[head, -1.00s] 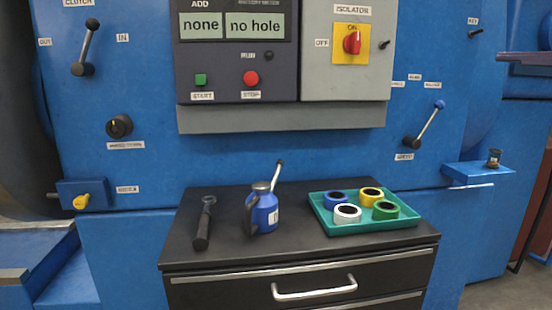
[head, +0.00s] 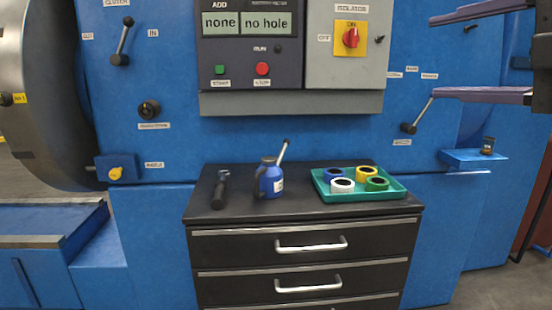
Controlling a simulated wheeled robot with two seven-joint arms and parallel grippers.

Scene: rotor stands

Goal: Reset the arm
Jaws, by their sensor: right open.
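My right gripper (head: 432,57) comes in from the right edge at the upper right. Its two long dark purple fingers are wide apart, with nothing between them. The lower finger overlaps the top of the right lever (head: 418,116) in the picture and hides its knob; I cannot tell whether they touch. The lever slants up to the right on the blue machine front (head: 300,140). My left gripper is not in view.
A black drawer cabinet (head: 300,212) carries a dark wrench-like tool (head: 221,190), a blue oil can (head: 269,180) and a teal tray (head: 365,197) with several coloured rings. A small blue shelf (head: 475,158) juts out at right. The control panel (head: 250,72) reads "none" and "no hole".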

